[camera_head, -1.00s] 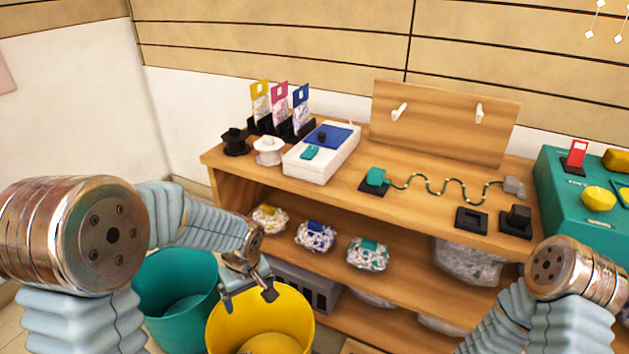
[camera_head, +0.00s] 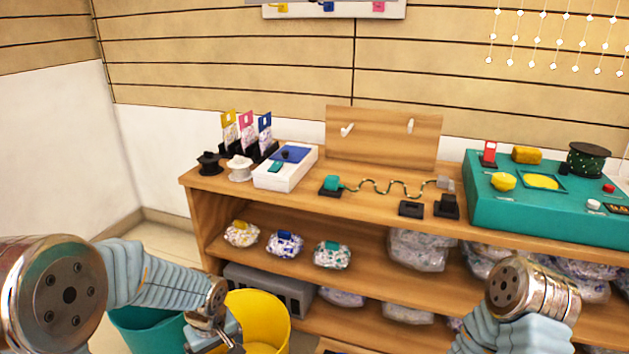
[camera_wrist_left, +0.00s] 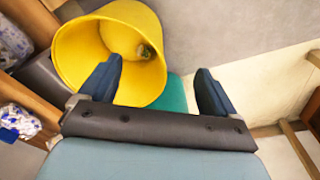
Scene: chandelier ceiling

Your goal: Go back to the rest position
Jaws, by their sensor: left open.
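My left gripper (camera_head: 225,346) hangs at the lower edge of the head view, in front of the yellow bin (camera_head: 262,312) and overlapping it in the picture. In the left wrist view its two dark fingers (camera_wrist_left: 158,65) are spread apart with nothing between them. The yellow bin also shows there (camera_wrist_left: 75,45), beyond the fingers, with a small dark item (camera_wrist_left: 145,51) inside that I cannot identify. My right arm shows at the lower right of the head view, but its gripper is out of the picture.
A wooden shelf unit (camera_head: 300,210) spans the middle, with spools, a white box (camera_head: 287,172) and a green wire on top, and several wrapped bags below. A teal bin (camera_head: 150,330) stands left of the yellow bin. A teal console (camera_head: 530,215) is at the right.

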